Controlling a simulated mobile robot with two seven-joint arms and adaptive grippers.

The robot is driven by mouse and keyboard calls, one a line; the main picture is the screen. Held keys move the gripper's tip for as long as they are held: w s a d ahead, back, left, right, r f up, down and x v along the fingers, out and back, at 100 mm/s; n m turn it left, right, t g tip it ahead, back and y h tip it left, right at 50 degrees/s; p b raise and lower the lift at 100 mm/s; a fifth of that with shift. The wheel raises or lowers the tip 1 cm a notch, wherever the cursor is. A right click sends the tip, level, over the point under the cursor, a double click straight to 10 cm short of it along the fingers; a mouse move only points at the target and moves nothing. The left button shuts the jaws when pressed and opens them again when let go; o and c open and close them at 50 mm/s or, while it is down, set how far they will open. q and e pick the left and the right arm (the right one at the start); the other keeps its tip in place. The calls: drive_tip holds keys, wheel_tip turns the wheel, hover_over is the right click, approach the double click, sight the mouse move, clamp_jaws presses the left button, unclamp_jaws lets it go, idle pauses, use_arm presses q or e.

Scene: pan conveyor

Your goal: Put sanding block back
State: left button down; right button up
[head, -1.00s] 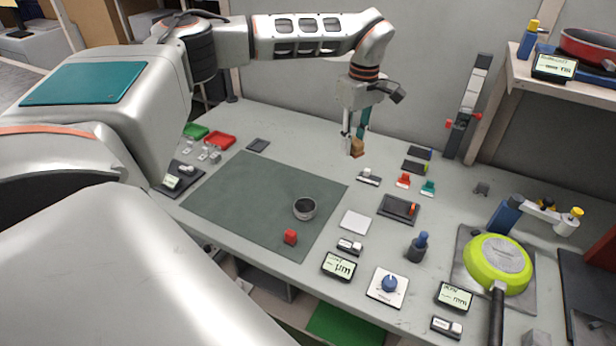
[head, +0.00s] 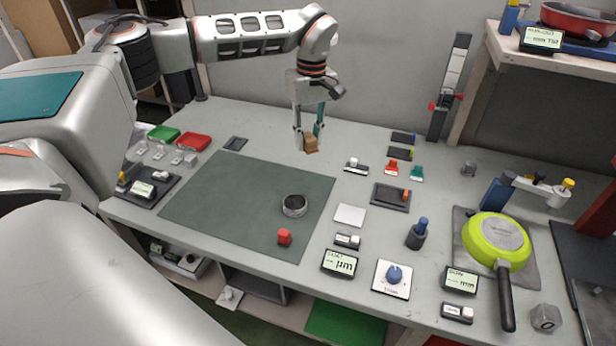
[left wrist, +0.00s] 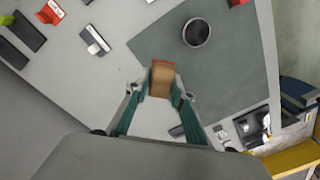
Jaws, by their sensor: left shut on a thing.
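The sanding block appears to be the brown block (head: 311,146) at the back of the table, right of the mat's far edge. My left gripper (head: 309,136) points down with its teal fingers shut on it. In the left wrist view, the block (left wrist: 162,78) sits between the fingertips of my left gripper (left wrist: 160,90). It looks held a little above the tabletop, though the gap is hard to judge. A small dark tray (head: 235,143) lies behind the mat and looks empty. My right gripper is not in view.
The green mat (head: 230,200) holds a metal ring-like cup (head: 295,205) and a red piece (head: 284,237). Red (head: 193,141) and green (head: 163,133) trays lie at the back left. A lime pan (head: 495,240) stands right. Bare table lies between block and dark tray.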

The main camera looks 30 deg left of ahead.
use_arm(q)
hover_over(308, 183)
wheel_tip(308, 183, down, 7)
drive_tip(key=shift+f+b, duration=0.2)
drive_tip(key=shift+b, duration=0.1)
drive_tip(key=shift+f, duration=2.5)
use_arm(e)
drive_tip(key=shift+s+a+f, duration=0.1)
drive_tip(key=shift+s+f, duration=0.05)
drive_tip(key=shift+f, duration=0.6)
use_arm(q)
drive_tip(key=shift+f, duration=0.15)
drive_tip(key=c, duration=1.7)
unclamp_jaws()
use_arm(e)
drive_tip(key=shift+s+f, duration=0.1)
